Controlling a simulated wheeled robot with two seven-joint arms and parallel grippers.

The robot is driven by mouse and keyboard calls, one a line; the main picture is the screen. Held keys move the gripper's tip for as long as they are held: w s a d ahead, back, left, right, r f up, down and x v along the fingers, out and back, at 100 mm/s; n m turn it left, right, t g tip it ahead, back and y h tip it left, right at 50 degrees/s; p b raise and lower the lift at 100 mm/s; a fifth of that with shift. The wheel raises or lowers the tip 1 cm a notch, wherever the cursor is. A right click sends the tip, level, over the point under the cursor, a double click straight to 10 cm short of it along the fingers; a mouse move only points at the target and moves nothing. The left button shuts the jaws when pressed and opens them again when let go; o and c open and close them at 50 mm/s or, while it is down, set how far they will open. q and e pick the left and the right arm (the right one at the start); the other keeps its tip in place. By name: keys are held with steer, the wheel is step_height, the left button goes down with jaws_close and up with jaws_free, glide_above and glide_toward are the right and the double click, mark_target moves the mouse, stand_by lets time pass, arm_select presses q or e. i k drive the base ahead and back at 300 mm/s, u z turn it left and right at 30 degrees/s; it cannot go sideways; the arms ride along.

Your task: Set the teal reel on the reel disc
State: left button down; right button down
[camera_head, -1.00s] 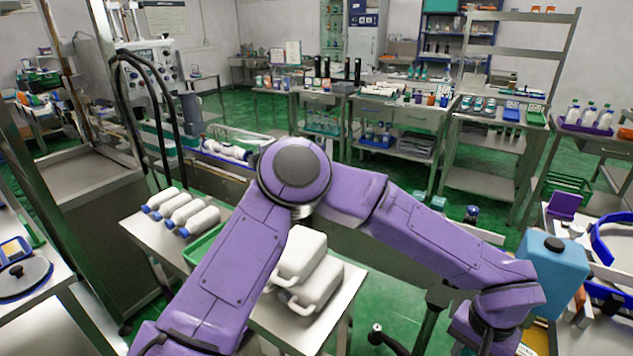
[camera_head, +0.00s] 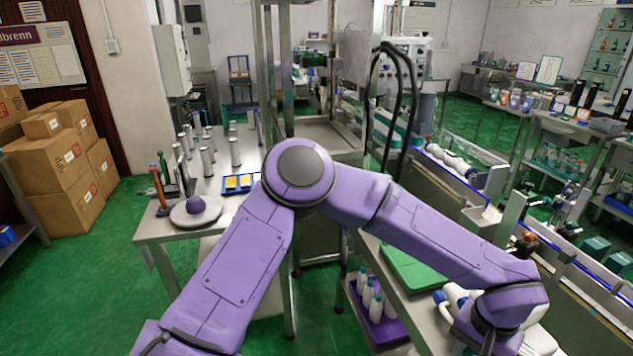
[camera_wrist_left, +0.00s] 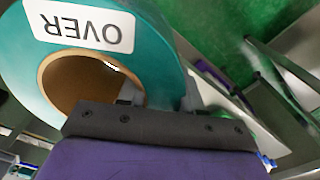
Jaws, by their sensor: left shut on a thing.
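The teal reel (camera_wrist_left: 152,42) fills the upper left of the left wrist view. It has a brown core around an open hole and a white label reading "OVER", upside down. My left gripper (camera_wrist_left: 160,96) is shut on the reel's wall, one finger at the hole and one outside the rim. In the head view my left arm crosses the middle, and its gripper and the reel are out of sight. A pale round disc (camera_head: 180,217) with a purple knob, apparently the reel disc, lies on the near end of the left table. My right gripper is not in view.
The left table (camera_head: 152,229) also holds a green bottle (camera_head: 163,167), several grey cylinders and blue-and-yellow trays (camera_head: 240,183). Stacked cartons (camera_head: 60,180) stand at the far left. Green floor is open in front of them. A conveyor (camera_head: 460,190) runs along the right.

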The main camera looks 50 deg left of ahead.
mark_target(196, 208)
steer(key=u, duration=2.15)
steer(key=i, duration=1.65)
